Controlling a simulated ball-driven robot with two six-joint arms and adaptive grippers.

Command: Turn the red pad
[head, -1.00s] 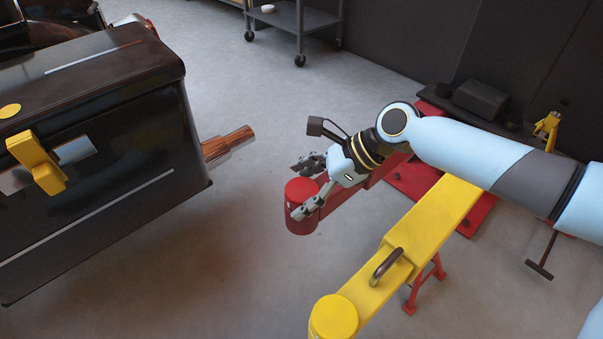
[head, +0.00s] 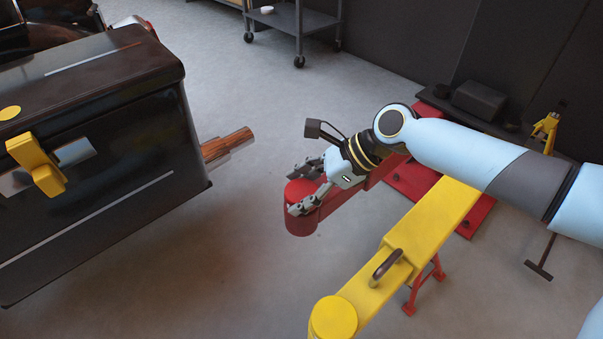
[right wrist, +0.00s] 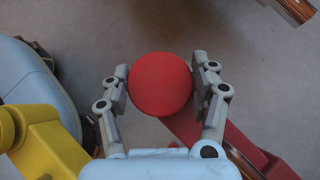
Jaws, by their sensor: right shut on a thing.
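The red pad (head: 300,192) is a round red cylinder at the end of a red lift arm (head: 340,196), left of the yellow arm in the head view. In the right wrist view the pad (right wrist: 160,84) sits between both fingers, its round top facing the camera. My right gripper (head: 299,188) is shut on the pad, one finger on each side; it also shows in the right wrist view (right wrist: 160,86). The gripper hides part of the red arm behind the pad. My left gripper is not in view.
A yellow lift arm (head: 430,222) with a round yellow pad (head: 334,317) and a dark handle (head: 386,266) runs close by on the right. Grey floor lies between.

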